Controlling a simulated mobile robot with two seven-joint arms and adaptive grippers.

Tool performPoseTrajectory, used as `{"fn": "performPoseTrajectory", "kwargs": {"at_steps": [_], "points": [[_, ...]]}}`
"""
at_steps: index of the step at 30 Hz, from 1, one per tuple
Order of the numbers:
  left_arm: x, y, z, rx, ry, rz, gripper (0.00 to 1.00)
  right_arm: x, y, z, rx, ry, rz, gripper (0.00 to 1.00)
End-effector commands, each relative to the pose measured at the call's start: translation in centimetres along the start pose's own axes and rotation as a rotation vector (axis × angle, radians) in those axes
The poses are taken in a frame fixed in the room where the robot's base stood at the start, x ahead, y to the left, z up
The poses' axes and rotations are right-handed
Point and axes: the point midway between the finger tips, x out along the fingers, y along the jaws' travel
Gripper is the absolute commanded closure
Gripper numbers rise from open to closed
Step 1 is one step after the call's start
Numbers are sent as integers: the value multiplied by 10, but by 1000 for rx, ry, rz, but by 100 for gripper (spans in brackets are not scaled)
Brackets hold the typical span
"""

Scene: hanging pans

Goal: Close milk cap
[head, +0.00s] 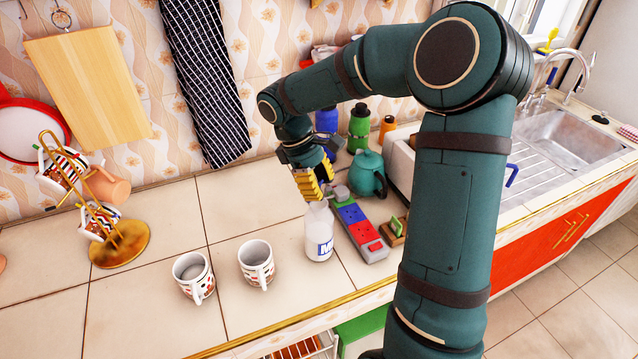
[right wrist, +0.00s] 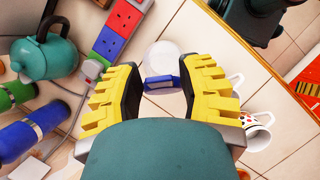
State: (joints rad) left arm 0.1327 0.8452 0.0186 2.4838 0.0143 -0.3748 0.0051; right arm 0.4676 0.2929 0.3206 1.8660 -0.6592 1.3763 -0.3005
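The milk bottle (head: 319,234) stands upright on the tiled counter, white with a blue-lettered label. In the right wrist view the fingers of my right gripper (right wrist: 159,72) are spread apart. The round white bottle (right wrist: 161,55) shows beyond the gap between them, with a blue piece (right wrist: 162,84) at its near side. I cannot tell whether this blue piece is the cap or the label, or whether the fingers touch it. My left gripper is out of view.
Two mugs (head: 193,277) (head: 257,263) stand left of the bottle. A colored socket strip (head: 358,226) lies close on its right, with a teal teapot (head: 367,174) behind. A gold mug stand (head: 120,246) is farther left. The counter's front edge is near the bottle.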

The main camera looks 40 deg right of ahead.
Motion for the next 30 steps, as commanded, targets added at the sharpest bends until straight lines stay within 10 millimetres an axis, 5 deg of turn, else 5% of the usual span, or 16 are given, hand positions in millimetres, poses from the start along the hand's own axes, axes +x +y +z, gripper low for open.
{"fn": "performPoseTrajectory", "kwargs": {"at_steps": [1, 3, 17, 30], "points": [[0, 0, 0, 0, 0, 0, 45, 0, 0, 0, 0, 0, 0, 85], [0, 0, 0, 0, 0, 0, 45, 0, 0, 0, 0, 0, 0, 100], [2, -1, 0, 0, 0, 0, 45, 2, 0, 2, 1, 32, -2, 100], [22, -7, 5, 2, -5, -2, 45, 20, 0, 13, 6, 335, 0, 100]]}}
